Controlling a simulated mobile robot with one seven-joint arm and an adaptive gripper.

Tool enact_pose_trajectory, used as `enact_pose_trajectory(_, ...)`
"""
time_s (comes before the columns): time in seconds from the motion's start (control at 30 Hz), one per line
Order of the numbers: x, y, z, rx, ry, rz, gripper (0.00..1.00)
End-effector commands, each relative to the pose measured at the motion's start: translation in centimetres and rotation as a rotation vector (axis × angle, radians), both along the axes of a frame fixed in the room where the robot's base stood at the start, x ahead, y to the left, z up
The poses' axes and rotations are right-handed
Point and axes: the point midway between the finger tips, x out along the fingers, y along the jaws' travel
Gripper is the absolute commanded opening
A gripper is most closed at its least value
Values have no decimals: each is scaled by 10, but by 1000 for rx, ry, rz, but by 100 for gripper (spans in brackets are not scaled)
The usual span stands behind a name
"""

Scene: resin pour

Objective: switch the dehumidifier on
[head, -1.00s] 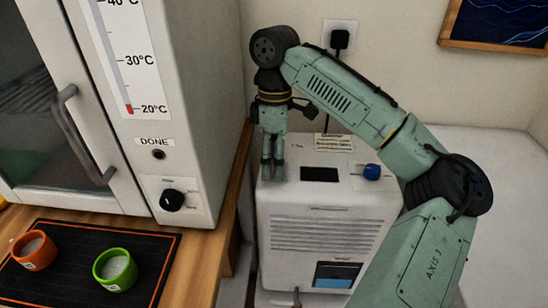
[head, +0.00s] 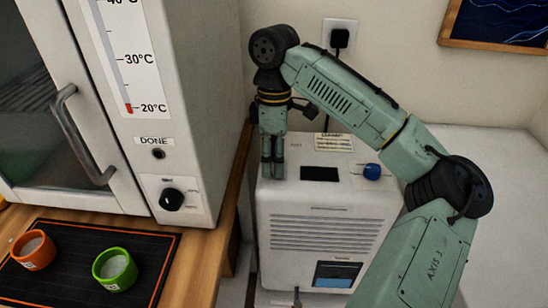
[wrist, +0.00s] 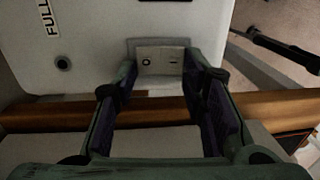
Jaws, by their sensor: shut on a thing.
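The dehumidifier (head: 325,215) is a white box on the floor, right of the bench, with a dark panel and a blue knob on its top. My gripper (head: 272,172) points down at the top's left edge. In the wrist view, a pale rocker switch (wrist: 162,61) marked with a circle and a line sits in a grey frame. My gripper (wrist: 168,78) is shut on this switch, with a fingertip at each side. The head view hides the switch behind the fingers. I cannot tell which way the rocker is tilted.
A white oven (head: 190,110) with a thermometer strip and dial stands close left. Orange (head: 35,252) and green (head: 114,270) cups stand on a black mat on the wooden bench. A plug (head: 339,40) is in the wall socket behind.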

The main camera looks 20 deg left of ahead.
Motion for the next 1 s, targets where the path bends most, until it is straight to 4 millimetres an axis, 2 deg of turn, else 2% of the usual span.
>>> enact_pose_trajectory(0.2,-3,-1,0,21,-100,1,10)
enact_pose_trajectory(0.47,-3,-1,0,22,-103,0,10)
enact_pose_trajectory(0.5,-3,-1,0,22,-103,0,40)
enact_pose_trajectory(0.77,-3,-1,0,22,-103,0,57)
enact_pose_trajectory(1.0,-3,-1,0,22,-102,0,58)
